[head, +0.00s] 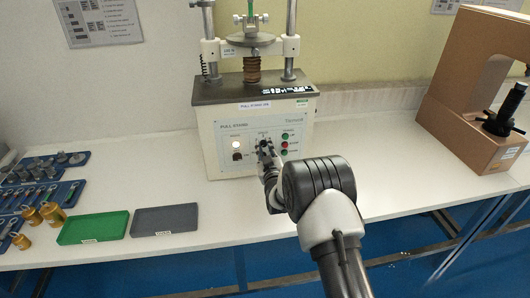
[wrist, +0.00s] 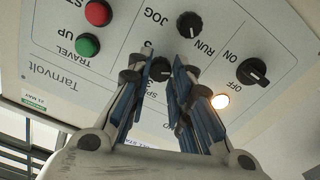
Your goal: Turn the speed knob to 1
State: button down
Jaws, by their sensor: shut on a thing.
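The pull-stand tester (head: 220,135) has a pale front panel with knobs and buttons. The wrist view shows this panel upside down. The black speed knob (wrist: 160,69) sits between the two fingers of my gripper (wrist: 160,62), near a printed "5" and a partly hidden label. My gripper, also in the head view (head: 265,152), is shut on this knob. The knob's pointer and most of its scale are hidden or too small to read. A black JOG/RUN knob (wrist: 189,24) lies just beyond the fingertips. The ON/OFF knob (wrist: 252,71) is to the right.
A lit lamp (wrist: 220,101) glows beside the fingers. Green (wrist: 88,45) and red (wrist: 98,12) buttons are to the left. Green (head: 92,240) and grey (head: 165,233) trays lie on the white bench (head: 220,200). A brown tester (head: 450,110) stands at the right.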

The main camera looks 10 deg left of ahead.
jog(key=shift+n, duration=0.3)
jog(key=c, duration=1.4)
grip_release()
jog(key=v, duration=1.2)
jog(key=shift+r, duration=0.1)
